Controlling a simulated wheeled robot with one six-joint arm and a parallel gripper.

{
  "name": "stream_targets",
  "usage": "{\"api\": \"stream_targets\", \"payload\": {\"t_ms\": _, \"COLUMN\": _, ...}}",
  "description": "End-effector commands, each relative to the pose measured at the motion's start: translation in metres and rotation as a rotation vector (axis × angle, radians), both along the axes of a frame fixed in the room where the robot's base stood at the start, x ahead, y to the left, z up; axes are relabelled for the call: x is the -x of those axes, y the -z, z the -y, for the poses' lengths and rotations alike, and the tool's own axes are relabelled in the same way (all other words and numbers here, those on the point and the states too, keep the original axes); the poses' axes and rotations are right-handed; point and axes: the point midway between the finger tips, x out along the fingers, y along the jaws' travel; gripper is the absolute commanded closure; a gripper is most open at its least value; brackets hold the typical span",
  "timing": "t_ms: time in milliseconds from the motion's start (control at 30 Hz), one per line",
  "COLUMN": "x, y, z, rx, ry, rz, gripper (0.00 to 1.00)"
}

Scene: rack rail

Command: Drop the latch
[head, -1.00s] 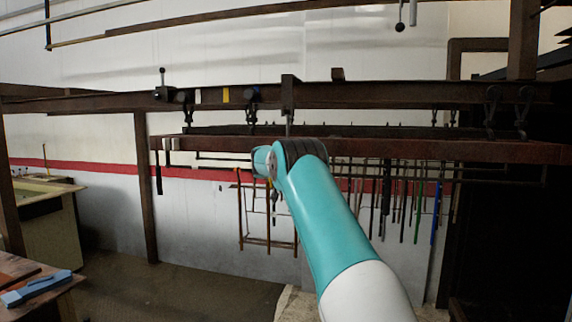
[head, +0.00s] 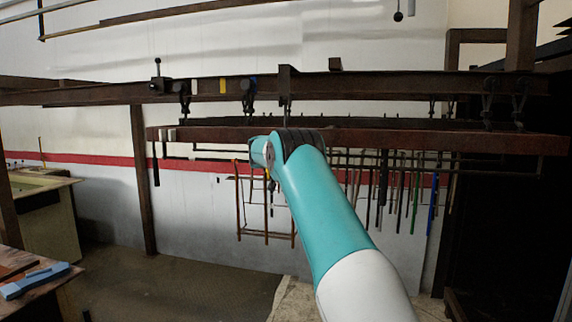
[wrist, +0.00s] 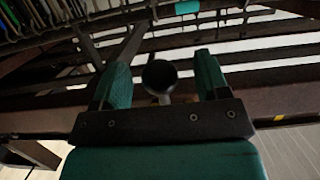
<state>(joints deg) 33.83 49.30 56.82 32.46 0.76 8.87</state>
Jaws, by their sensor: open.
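A black ball knob on a short stem (wrist: 159,76) shows in the wrist view, framed between the two teal fingers of my gripper (wrist: 161,74). The fingers are apart, and I see no contact with the knob. I cannot tell its depth relative to the fingertips. In the head view a dark upright lever with a small knob (head: 157,75) stands on the brown rail (head: 390,86) at left. It may be the latch, but I cannot tell whether it is the same knob. My gripper does not show clearly in the head view, where my arm crosses the centre.
A lower reddish beam (head: 400,140) crosses behind my arm, with several rods and tools hanging below. A yellow mark (head: 222,86) sits on the rail. A dark ball (head: 398,15) hangs at upper right. A workbench with a blue tool (head: 35,280) stands at lower left.

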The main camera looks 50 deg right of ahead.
Motion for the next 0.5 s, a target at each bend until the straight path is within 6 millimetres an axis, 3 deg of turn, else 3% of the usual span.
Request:
{"api": "stream_targets", "payload": {"t_ms": 33, "x": 0.002, "y": 0.007, "z": -0.006, "rx": 0.001, "ry": -0.002, "rz": 0.001, "gripper": 0.32}}
{"api": "stream_targets", "payload": {"t_ms": 500, "x": 0.021, "y": 0.005, "z": -0.05, "rx": 0.0, "ry": -0.001, "rz": 0.0, "gripper": 0.32}}
